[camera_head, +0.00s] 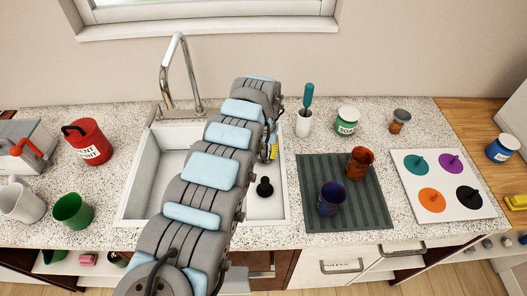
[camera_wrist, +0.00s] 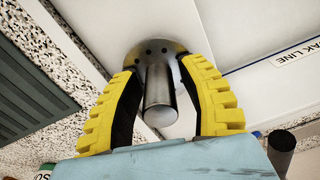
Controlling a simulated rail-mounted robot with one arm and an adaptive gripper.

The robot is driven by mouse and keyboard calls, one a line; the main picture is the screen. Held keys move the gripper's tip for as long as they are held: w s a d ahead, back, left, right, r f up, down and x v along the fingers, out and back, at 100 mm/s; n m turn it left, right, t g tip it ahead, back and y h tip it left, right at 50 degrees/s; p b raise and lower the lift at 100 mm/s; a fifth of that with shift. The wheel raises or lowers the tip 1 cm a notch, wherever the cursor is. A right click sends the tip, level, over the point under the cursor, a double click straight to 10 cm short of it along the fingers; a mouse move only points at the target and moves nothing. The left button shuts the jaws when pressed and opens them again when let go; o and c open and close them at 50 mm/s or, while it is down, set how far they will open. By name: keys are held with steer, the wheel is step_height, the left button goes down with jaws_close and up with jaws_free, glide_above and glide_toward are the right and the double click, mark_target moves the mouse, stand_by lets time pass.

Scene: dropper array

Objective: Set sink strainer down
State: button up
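The sink strainer (camera_wrist: 158,95) is a metal disc with small holes and a thick upright post. In the wrist view its post points toward the camera, between my gripper's two yellow-and-black fingers. My gripper (camera_wrist: 161,68) looks open, with a finger on each side of the post and gaps beside it. The fingertips are near the disc's rim; I cannot tell whether they touch it. The disc is against a white sink surface (camera_wrist: 235,25); whether it rests there is unclear. In the head view my gripper (camera_head: 271,148) is over the sink's right part, and my arm hides the strainer.
The white sink (camera_head: 145,175) has a tall faucet (camera_head: 168,70) behind it. A black stopper-like object (camera_head: 264,187) stands in its right part. A green ribbed mat (camera_head: 345,215) with two cups lies right of the sink. A red canister (camera_head: 88,140) stands to the left.

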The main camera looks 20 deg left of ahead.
mark_target(264, 145)
step_height(264, 145, up, 11)
steer(key=shift+s+d+r+b, duration=0.1)
steer(key=shift+r+b, duration=0.05)
steer(key=shift+b, duration=0.85)
steer(key=shift+s+r, duration=0.1)
steer(key=shift+r, duration=0.4)
